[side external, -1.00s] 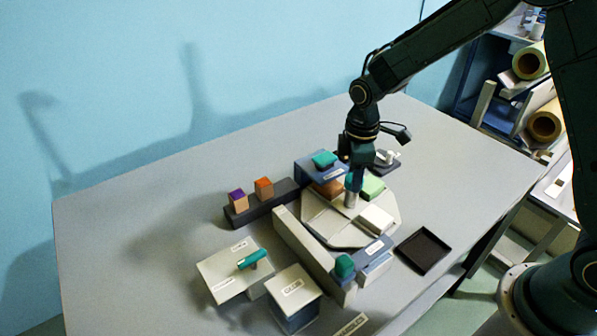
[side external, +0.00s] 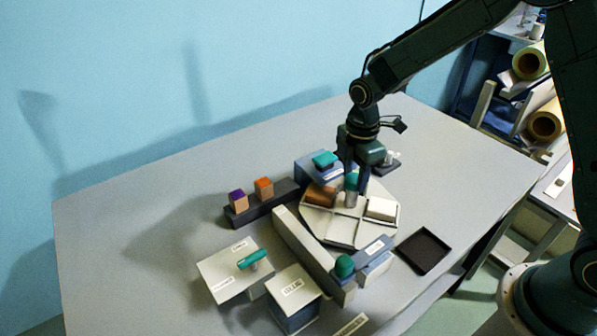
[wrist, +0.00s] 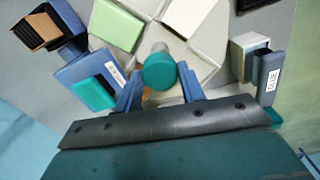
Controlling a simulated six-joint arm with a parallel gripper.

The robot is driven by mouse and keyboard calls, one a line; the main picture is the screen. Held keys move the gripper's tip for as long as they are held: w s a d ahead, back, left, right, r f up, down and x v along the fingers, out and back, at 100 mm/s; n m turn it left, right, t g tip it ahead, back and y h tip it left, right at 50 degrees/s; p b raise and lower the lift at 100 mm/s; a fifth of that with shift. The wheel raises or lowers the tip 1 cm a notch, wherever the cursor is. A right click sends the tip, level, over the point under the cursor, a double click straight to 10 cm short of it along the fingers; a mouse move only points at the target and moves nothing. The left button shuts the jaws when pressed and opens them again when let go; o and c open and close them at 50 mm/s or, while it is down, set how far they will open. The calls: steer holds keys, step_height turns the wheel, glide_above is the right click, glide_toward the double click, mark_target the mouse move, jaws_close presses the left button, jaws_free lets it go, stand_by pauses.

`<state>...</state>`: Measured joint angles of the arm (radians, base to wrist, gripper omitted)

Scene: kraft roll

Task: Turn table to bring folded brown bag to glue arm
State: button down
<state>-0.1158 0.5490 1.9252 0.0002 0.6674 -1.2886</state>
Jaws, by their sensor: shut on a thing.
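The round pale turntable (side external: 345,228) has raised dividers and a central silver post with a teal knob (side external: 351,183). My gripper (side external: 352,178) is shut on that knob from above; the wrist view shows the teal knob (wrist: 158,71) between my fingers (wrist: 158,86). The folded brown bag (side external: 320,195) lies in the turntable's left compartment. A white block (side external: 382,208) lies in the right compartment. A light green block (wrist: 118,23) shows in the wrist view; my gripper hides it in the side view. A blue station labelled GLUE (wrist: 269,75) stands at the wrist view's right.
A blue station with a teal top (side external: 324,159) stands behind the turntable. A long beige bar (side external: 305,245) and labelled boxes (side external: 292,285) stand in front. A dark rack (side external: 262,207) holds two small blocks. A black tray (side external: 423,250) lies at right. The table's far left is clear.

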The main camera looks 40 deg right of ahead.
steer(key=shift+n, duration=5.4)
steer(key=c, duration=0.9)
jaws_free()
steer(key=shift+o, duration=0.2)
steer(key=shift+r, duration=0.2)
step_height(320, 180, up, 14)
steer(key=shift+f, duration=0.25)
